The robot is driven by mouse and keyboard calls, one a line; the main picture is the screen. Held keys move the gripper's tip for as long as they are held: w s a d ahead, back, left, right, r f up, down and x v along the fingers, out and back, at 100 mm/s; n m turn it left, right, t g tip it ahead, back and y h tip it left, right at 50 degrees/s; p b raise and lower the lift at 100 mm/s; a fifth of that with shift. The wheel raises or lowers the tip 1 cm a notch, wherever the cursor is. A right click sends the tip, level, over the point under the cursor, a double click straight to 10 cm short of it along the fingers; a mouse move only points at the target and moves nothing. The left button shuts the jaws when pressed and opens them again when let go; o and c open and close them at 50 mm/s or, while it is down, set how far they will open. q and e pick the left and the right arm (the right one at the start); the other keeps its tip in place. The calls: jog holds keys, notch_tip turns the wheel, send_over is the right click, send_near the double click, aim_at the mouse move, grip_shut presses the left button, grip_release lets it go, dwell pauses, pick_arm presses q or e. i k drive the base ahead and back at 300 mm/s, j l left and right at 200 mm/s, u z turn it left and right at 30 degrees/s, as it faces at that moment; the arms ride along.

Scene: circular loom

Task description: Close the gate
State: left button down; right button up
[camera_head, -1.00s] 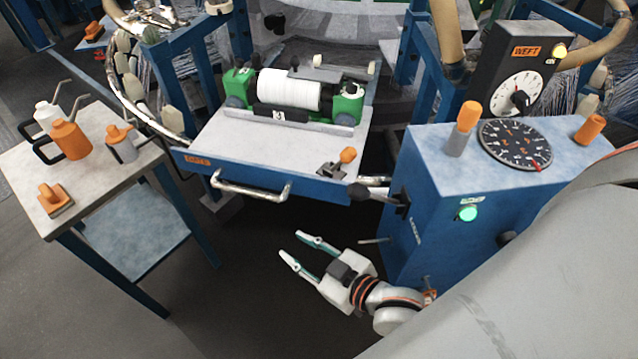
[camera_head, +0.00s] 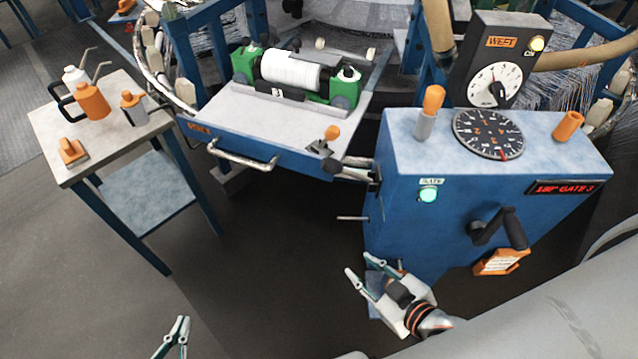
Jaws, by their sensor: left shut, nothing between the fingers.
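The gate looks to be the blue-fronted shelf (camera_head: 240,128) that juts out of the loom at left centre, with a chrome handle (camera_head: 243,158) along its front. A white spool (camera_head: 291,70) in green holders sits on it. A small orange-knobbed latch (camera_head: 331,134) stands at its right front corner, beside the blue cabinet. My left gripper (camera_head: 183,319) is at the bottom edge, shut and empty, well below the handle. My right gripper (camera_head: 360,264) is open and empty in front of the cabinet's lower left side, apart from the shelf.
The blue control cabinet (camera_head: 385,200) on the right carries a dial, a lit green button (camera_head: 428,195), a crank (camera_head: 500,229) and a red display reading "180° GATE 3". A side table (camera_head: 110,140) with bottles stands on the left. The floor between is clear.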

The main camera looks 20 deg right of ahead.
aim_at(241, 118)
jog(key=k+l+z, duration=0.1)
jog(key=l, duration=0.3)
jog(key=k+l+z, duration=0.1)
jog(key=l, duration=0.75)
jog(key=k+z, duration=0.05)
